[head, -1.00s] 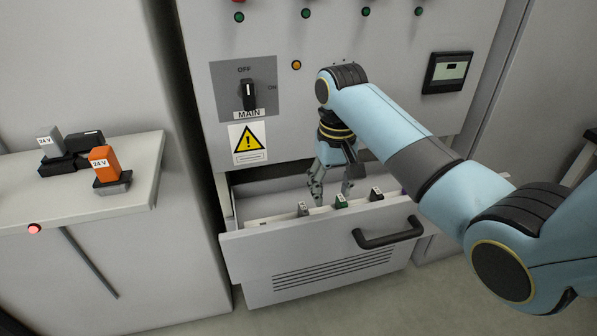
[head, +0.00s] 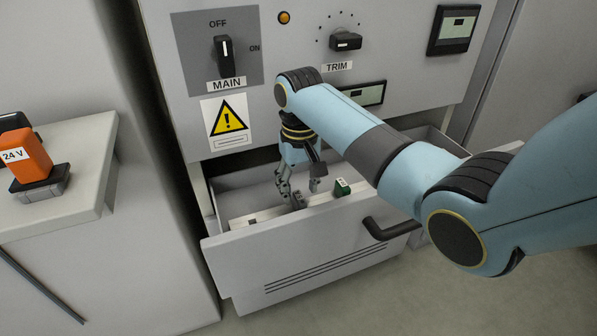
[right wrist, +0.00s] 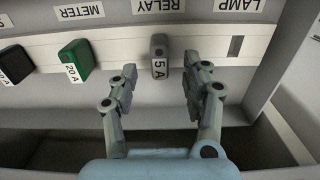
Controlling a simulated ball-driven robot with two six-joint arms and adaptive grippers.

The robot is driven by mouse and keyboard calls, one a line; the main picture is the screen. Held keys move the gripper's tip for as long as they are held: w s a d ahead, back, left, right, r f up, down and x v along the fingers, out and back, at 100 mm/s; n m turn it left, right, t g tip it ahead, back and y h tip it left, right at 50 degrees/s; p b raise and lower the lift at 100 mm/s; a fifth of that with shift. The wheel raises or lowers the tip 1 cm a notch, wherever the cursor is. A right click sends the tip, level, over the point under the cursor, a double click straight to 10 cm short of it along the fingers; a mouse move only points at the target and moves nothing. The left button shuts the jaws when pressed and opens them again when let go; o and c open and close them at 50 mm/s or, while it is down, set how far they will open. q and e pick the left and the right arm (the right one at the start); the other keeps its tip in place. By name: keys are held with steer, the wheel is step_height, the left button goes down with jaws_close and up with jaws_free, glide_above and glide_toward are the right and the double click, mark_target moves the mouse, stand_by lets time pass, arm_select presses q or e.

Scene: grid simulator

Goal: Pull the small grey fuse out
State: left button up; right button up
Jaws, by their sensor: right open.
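The small grey fuse (head: 299,200), marked 5 A in the right wrist view (right wrist: 159,47), stands in the white rail (right wrist: 190,42) under the RELAY label. The rail lies in the open drawer (head: 290,262). My right gripper (head: 300,187) is open and empty, pointing down into the drawer close to the grey fuse. In the right wrist view its fingertips (right wrist: 161,76) stand on either side of the fuse's line, with gaps on both sides; I cannot tell whether the fuse is fully between them. My left gripper is not in view.
A green 20 A fuse (head: 341,187) sits beside the grey one under METER, with a black fuse (right wrist: 15,63) further along. The LAMP slot (right wrist: 235,46) is empty. The drawer front has a black handle (head: 390,230). An orange 24 V block (head: 28,155) stands on the left ledge.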

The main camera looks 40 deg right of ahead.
mark_target(300, 196)
step_height(300, 196, down, 3)
steer(key=shift+r+b, duration=0.2)
steer(key=shift+b, duration=0.1)
steer(key=shift+f, duration=0.45)
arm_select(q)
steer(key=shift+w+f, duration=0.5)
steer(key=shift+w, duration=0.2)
arm_select(e)
jaws_close()
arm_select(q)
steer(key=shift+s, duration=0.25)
arm_select(e)
steer(key=shift+r, duration=0.1)
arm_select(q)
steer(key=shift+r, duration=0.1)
arm_select(e)
steer(key=shift+r, duration=0.1)
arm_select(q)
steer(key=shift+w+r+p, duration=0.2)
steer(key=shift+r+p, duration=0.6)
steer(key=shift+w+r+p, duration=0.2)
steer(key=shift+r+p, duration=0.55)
arm_select(e)
steer(key=shift+r, duration=1.35)
